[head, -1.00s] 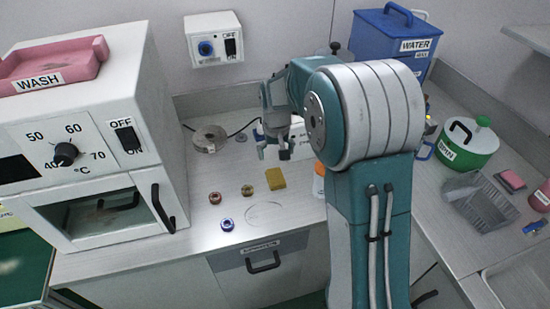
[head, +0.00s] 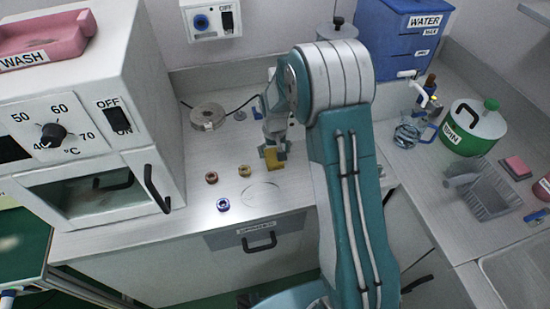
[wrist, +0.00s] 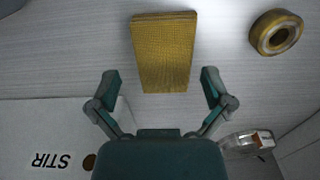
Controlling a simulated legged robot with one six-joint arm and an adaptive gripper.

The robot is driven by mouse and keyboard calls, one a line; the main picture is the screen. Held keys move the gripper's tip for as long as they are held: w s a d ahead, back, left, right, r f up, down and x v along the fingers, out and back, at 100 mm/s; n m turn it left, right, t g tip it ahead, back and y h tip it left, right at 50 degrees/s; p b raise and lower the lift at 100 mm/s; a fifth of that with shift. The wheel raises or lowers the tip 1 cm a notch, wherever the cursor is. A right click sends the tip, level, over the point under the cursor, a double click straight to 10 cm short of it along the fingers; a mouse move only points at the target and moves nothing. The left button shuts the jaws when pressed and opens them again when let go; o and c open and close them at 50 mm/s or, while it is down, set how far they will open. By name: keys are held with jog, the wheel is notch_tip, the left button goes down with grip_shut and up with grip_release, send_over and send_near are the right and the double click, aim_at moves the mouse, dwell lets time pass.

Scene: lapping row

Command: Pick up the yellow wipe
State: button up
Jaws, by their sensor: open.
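The yellow wipe (head: 275,160) lies flat on the grey counter, beside two small rings. In the wrist view the yellow wipe (wrist: 164,50) is a textured, tapering rectangle just beyond the fingertips, centred between them. My gripper (wrist: 160,82) is open with nothing between its fingers. In the head view my gripper (head: 272,150) is low over the counter at the far edge of the wipe and partly covers it. I cannot tell whether the fingers touch the counter.
A brass ring (head: 245,171), a copper ring (head: 211,177) and a blue ring (head: 223,204) lie to the left. A white box marked STIR (wrist: 50,140) is close to my gripper. A glass jug (head: 407,134) stands at right. The counter front is clear.

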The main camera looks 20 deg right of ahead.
jog(key=shift+a+f, duration=0.1)
jog(key=shift+f, duration=0.4)
jog(key=shift+a+f, duration=0.1)
jog(key=shift+a, duration=0.3)
jog(key=c, duration=0.4)
jog(key=shift+d, duration=0.25)
jog(key=c, duration=0.3)
